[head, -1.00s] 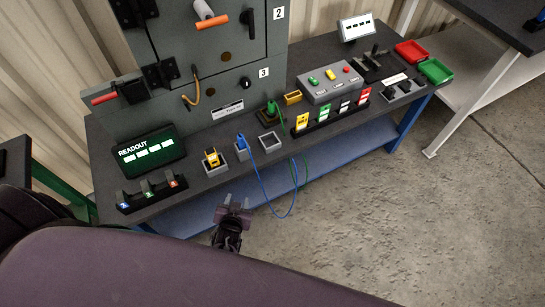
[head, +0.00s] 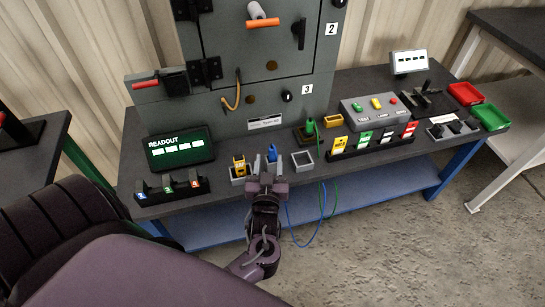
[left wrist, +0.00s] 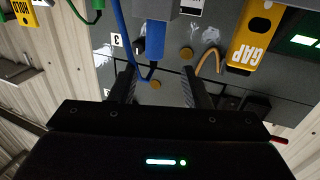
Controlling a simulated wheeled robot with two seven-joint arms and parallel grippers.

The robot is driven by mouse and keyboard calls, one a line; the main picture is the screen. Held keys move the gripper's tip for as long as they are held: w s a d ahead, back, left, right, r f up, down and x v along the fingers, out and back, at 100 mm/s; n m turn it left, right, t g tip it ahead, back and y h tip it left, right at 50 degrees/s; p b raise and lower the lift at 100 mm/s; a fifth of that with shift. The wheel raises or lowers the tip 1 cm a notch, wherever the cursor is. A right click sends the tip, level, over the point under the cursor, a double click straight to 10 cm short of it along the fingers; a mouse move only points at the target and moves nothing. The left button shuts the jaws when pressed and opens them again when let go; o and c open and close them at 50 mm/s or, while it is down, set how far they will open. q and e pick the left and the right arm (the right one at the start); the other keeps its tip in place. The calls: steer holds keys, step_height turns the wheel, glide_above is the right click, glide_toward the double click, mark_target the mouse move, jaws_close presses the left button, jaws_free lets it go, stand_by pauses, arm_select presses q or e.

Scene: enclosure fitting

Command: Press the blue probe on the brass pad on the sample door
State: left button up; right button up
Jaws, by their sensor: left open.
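The blue probe (head: 272,154) stands in a grey holder near the bench's front edge; its blue cable hangs below. My left gripper (head: 267,164) is open, just in front of the probe, with nothing seen between its fingers. In the left wrist view the probe (left wrist: 155,40) lies beyond the open fingertips (left wrist: 158,75); I cannot tell whether they touch it. The sample door (head: 235,45) is on the grey cabinet, with a small round brass pad (head: 271,65) low on it. The left wrist view shows two brass discs, one (left wrist: 186,53) beside the probe. My right gripper is not in view.
A yellow gauge (head: 239,166) stands left of the probe, an empty grey holder (head: 302,160) right of it. A green probe (head: 310,127) stands behind. A readout (head: 180,148), a button box (head: 375,107) and coloured tags fill the bench. A tan cable loops below the door.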

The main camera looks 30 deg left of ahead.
mark_target(272, 151)
arm_select(q)
steer(key=x, duration=0.4)
steer(key=shift+w+d, duration=0.15)
steer(key=shift+w, duration=0.4)
steer(key=shift+w+a+f, duration=0.15)
steer(key=shift+w+a, duration=0.15)
steer(key=shift+w, duration=0.1)
steer(key=shift+c, duration=1)
jaws_close()
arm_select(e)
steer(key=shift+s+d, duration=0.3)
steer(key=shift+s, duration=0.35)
